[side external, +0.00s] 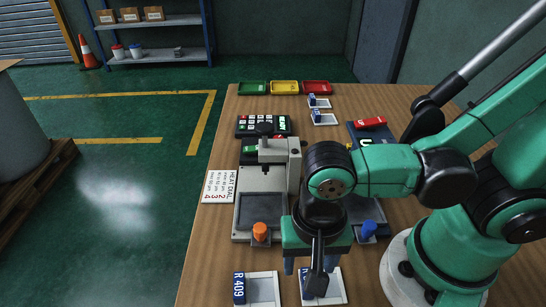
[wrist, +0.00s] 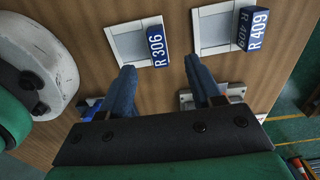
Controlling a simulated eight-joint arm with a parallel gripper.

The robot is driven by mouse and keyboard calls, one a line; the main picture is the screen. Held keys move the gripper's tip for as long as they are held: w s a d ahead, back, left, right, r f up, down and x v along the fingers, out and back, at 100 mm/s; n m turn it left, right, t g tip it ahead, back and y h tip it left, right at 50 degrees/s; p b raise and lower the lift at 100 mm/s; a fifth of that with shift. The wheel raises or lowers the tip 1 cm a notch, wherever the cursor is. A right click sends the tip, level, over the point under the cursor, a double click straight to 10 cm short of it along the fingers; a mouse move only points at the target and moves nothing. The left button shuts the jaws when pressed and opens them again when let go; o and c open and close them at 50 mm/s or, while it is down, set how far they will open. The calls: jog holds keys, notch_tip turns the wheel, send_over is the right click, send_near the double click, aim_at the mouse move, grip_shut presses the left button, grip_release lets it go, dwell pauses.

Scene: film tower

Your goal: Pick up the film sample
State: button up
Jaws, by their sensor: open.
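Two film samples, grey panes in white frames with blue label blocks, lie on the near edge of the wooden table. The one marked R 306 (wrist: 130,42) is partly hidden behind my gripper in the side view (side external: 338,287). The one marked R 409 (wrist: 213,27) lies beside it, to the left in the side view (side external: 263,289). My gripper (wrist: 160,63) is open and empty, its blue fingers apart and pointing down. In the wrist view the R 306 block (wrist: 157,47) shows just beyond the gap between the fingertips. In the side view my gripper (side external: 311,268) is above the R 306 sample.
A grey press with an orange knob (side external: 260,232) stands behind the samples; a blue knob (side external: 368,229) is to its right.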

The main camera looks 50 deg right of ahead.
jog(key=shift+f, duration=1.7)
grip_shut()
